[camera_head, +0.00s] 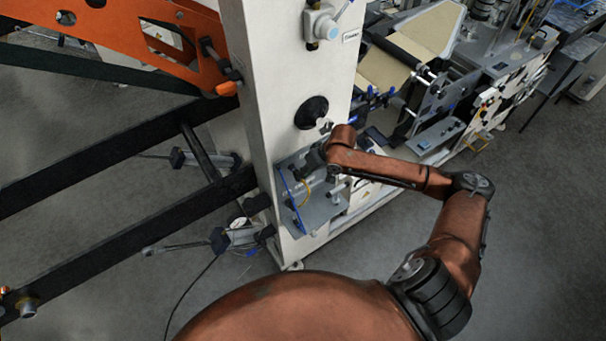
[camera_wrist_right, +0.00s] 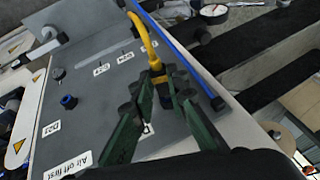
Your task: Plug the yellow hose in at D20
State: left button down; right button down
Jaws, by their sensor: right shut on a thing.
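The yellow hose (camera_wrist_right: 149,42) bends down from the top of the right wrist view to a dark plug end between my right gripper's green fingers (camera_wrist_right: 163,88). The fingers are shut on that end. Whether the end sits in a port or just above the plate is hidden. The D20 label (camera_wrist_right: 51,128) is on the grey plate at the left, with a dark blue-ringed fitting (camera_wrist_right: 68,102) near it, apart from my gripper. In the head view, the yellow hose (camera_head: 305,190) hangs by the plate, below my right gripper (camera_head: 314,158). My left gripper is not in view.
The grey plate (camera_wrist_right: 92,100) carries other labels and an "Air off first" sign (camera_wrist_right: 82,165). In the head view, a white column (camera_head: 275,90) stands behind the plate, with a black round knob (camera_head: 311,112) above.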

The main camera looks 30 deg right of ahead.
jog(key=shift+w+p, duration=0.25)
jog(key=shift+p, duration=0.05)
dwell(0.5)
jog(key=c, duration=1.8)
grip_release()
jog(key=v, duration=1.2)
jog(key=shift+s, duration=0.1)
